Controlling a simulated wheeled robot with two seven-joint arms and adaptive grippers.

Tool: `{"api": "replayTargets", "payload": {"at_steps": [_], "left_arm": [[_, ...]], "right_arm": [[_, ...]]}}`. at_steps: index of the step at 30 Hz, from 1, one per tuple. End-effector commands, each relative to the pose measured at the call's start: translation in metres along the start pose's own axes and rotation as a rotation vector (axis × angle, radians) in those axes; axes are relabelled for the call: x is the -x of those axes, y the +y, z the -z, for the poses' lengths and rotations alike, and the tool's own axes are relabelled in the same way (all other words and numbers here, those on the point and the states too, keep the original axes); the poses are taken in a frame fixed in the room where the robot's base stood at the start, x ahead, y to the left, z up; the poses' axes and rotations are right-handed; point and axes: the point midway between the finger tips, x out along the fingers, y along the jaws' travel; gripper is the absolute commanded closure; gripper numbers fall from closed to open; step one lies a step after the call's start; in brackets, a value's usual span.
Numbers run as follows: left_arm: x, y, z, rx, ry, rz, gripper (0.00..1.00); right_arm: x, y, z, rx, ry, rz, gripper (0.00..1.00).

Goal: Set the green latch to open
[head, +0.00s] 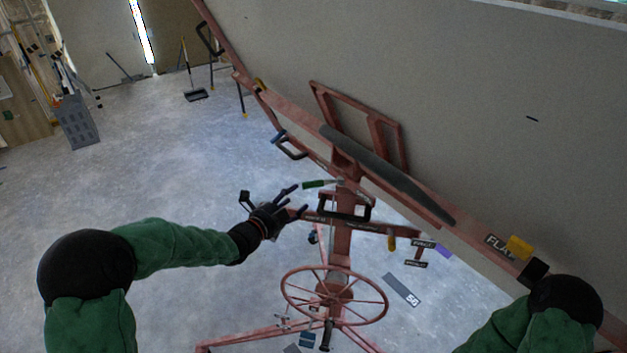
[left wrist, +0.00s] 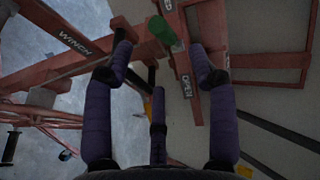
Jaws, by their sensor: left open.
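The green latch (head: 314,184) is a short green-handled lever on the red lift frame, just below the tilted panel. It also shows in the left wrist view (left wrist: 162,30), at the top between my fingers. An OPEN label (left wrist: 187,86) is on the red bar beside it; a second label at the top edge is cut off. My left gripper (head: 294,200) is open and empty, just left of and below the latch, its fingers spread toward it. It looks apart from the latch. My right gripper is out of view; only my right arm shows at the lower right.
A large grey panel (head: 470,110) leans on the red lift frame and fills the upper right. A red handwheel (head: 335,296) and a black handle (head: 343,212) are below the latch.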

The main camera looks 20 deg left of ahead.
Motion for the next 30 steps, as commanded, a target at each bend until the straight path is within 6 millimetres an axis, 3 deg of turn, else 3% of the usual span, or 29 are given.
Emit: {"api": "replayTargets", "payload": {"at_steps": [15,21,30], "left_arm": [[-0.078,0.0,0.001,0.003,0.001,0.0,0.42],[-0.093,0.001,0.0,0.004,-0.001,-0.001,0.42],[-0.097,0.0,0.0,0.004,-0.001,0.0,0.42]], "right_arm": [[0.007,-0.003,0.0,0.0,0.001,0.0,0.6],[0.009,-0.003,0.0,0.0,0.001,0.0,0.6],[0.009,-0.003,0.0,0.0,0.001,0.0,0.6]]}}
